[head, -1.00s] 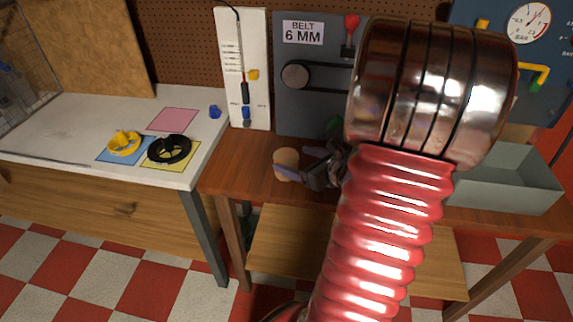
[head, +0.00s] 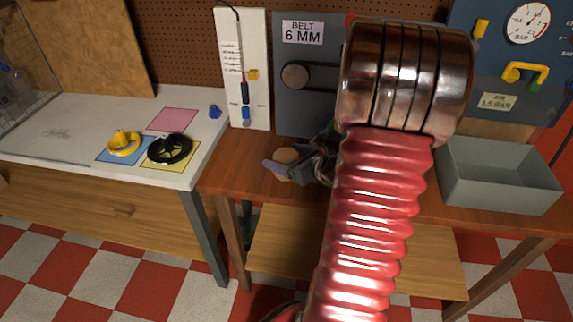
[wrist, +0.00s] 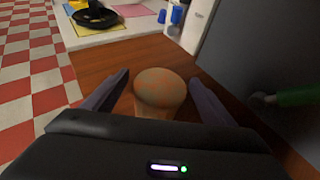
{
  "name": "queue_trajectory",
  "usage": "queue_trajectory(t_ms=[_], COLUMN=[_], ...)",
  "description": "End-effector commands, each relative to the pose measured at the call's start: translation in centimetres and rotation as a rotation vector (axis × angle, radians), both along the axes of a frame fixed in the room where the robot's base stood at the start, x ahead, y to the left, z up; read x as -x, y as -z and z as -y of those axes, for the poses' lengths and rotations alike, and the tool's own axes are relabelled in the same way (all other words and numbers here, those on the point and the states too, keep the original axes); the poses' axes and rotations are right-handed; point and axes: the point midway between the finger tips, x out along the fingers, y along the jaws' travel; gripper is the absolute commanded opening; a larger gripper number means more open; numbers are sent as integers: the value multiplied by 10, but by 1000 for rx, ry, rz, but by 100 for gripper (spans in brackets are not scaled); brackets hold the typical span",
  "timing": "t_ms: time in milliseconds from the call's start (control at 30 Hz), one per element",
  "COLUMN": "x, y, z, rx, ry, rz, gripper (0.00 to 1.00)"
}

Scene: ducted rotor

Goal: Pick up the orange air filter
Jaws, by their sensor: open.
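The orange air filter (wrist: 160,90) is a short round piece with a pale tan-orange top. It stands on the brown wooden bench and also shows in the head view (head: 283,160), partly covered by my gripper. My gripper (head: 281,172) is open in the head view. In the wrist view my gripper (wrist: 160,92) has one dark finger on each side of the filter, with small gaps that look clear. The filter's lower part is hidden behind the gripper body in the wrist view. I cannot tell the height of the fingertips against it.
A grey belt panel (head: 305,100) and a white gauge board (head: 246,75) stand behind the bench. A grey open bin (head: 500,178) is at the right. The white table (head: 60,135) at left holds a yellow part (head: 123,143) and a black rotor (head: 169,149).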

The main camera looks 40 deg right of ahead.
Motion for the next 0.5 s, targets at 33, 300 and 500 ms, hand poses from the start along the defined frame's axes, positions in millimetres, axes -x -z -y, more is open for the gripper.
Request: queue_trajectory(t_ms=[33,300,500], x=[0,0,0], y=[0,0,0], z=[0,0,0], rx=[0,0,0], ry=[0,0,0], rz=[0,0,0], gripper=[78,66,52])
